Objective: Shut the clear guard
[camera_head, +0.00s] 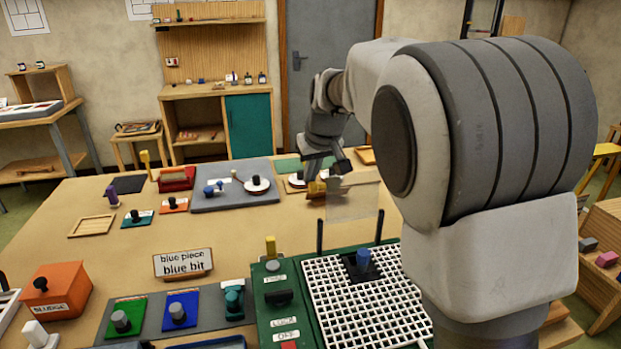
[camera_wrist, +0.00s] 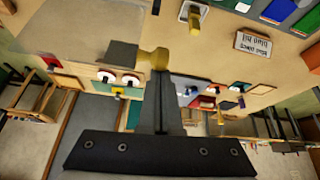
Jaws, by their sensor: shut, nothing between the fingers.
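The clear guard (camera_head: 352,202) stands raised, nearly upright, at the back of the green machine (camera_head: 262,300) in the head view. Its yellow knob (camera_head: 316,188) is at its upper left. In the wrist view the guard is a greyish see-through panel (camera_wrist: 105,53), with the knob (camera_wrist: 152,59) at its edge. My gripper (camera_head: 328,172) is at the knob, behind the guard's upper edge. In the wrist view its fingers (camera_wrist: 168,76) are together and empty, with the tips right beside the knob. I cannot tell whether they touch it.
A white grid (camera_head: 340,318) covers the machine top, and a blue piece (camera_head: 363,258) stands on a dark plate there. Two black posts (camera_head: 320,238) rise behind the grid. A sign (camera_head: 183,264) and an orange box (camera_head: 57,291) stand left. The table's middle is clear.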

